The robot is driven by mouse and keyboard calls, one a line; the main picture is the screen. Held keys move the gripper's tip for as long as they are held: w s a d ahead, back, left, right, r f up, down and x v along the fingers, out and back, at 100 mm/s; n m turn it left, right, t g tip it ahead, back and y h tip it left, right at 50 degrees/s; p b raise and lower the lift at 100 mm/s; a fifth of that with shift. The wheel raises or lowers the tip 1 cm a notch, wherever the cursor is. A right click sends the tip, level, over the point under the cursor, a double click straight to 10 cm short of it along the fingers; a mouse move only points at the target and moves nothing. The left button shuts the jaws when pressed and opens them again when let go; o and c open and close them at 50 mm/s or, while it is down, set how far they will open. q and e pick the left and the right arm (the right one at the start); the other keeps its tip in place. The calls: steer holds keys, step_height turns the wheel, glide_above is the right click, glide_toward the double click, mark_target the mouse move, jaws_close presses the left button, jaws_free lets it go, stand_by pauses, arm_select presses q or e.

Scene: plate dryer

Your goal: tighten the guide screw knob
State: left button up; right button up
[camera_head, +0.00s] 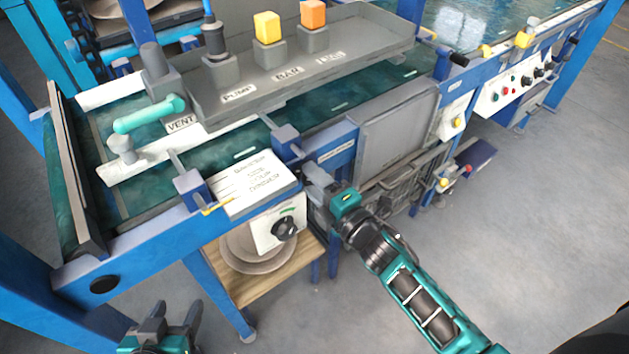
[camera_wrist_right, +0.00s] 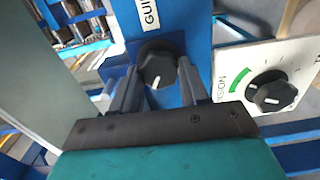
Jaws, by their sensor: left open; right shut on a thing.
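The guide screw knob (camera_wrist_right: 157,62) is black with a white pointer line. It sits on a blue face beside a white label of which "GUI" can be read. In the right wrist view, the fingers of my right gripper (camera_head: 312,186) stand on both sides of the knob and are shut on it. In the head view the gripper hides the knob at the blue frame's front side. My left gripper (camera_head: 172,322) is open and empty at the bottom left, in front of the frame and away from the knob.
A white panel with another black knob (camera_head: 284,228) and a green arc is close beside my right gripper; this knob also shows in the right wrist view (camera_wrist_right: 269,91). Below is a wooden shelf (camera_head: 300,262) with plates. A grey box (camera_head: 396,130) stands right.

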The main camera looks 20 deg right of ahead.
stand_by(0.6)
steer(key=o, duration=1)
steer(key=v, duration=1.3)
